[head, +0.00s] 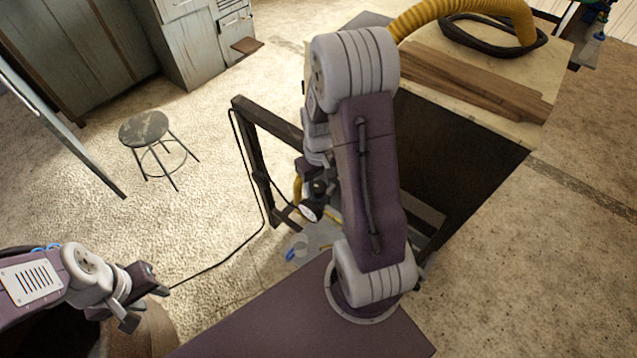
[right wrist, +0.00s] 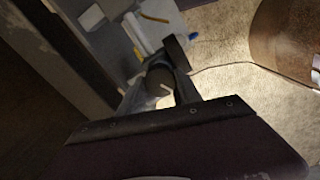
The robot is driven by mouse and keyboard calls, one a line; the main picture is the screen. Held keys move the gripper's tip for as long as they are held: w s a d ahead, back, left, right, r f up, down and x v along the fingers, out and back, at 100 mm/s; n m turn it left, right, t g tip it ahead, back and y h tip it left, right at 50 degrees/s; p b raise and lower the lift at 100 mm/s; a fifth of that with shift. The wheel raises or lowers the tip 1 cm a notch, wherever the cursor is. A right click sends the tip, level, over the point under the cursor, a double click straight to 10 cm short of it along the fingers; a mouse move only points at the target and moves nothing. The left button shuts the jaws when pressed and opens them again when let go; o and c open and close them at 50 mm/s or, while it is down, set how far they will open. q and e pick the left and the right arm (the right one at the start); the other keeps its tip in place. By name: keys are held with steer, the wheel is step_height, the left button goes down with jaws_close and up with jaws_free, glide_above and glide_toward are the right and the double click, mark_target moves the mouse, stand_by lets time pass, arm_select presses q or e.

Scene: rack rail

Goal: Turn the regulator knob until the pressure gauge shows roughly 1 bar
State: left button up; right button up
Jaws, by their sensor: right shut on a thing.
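The pressure gauge (head: 308,212) is a small round dial with a pale face, low beside the dark frame in the head view. Its needle is too small to read. The regulator knob (right wrist: 160,80) shows as a dark round shape between the fingers of my right gripper (right wrist: 157,50) in the right wrist view. That gripper is shut on the knob. In the head view my right arm hides most of the knob and the fingers. My left gripper (head: 143,297) is at the lower left, apart from the regulator, with its fingers spread and nothing between them.
A dark frame (head: 252,160) stands around the regulator, under a bench top (head: 540,125) with planks and a yellow hose (head: 460,12). A black cable (head: 225,262) runs across the floor. A stool (head: 144,129) stands at the left, with clear floor around it.

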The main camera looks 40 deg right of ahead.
mark_target(318, 186)
steer(key=shift+w+d+r, duration=0.1)
steer(key=shift+w, duration=0.1)
stand_by(0.4)
steer(key=o, duration=1.4)
steer(key=shift+c, duration=0.2)
steer(key=shift+s, duration=0.1)
step_height(318, 186, up, 9)
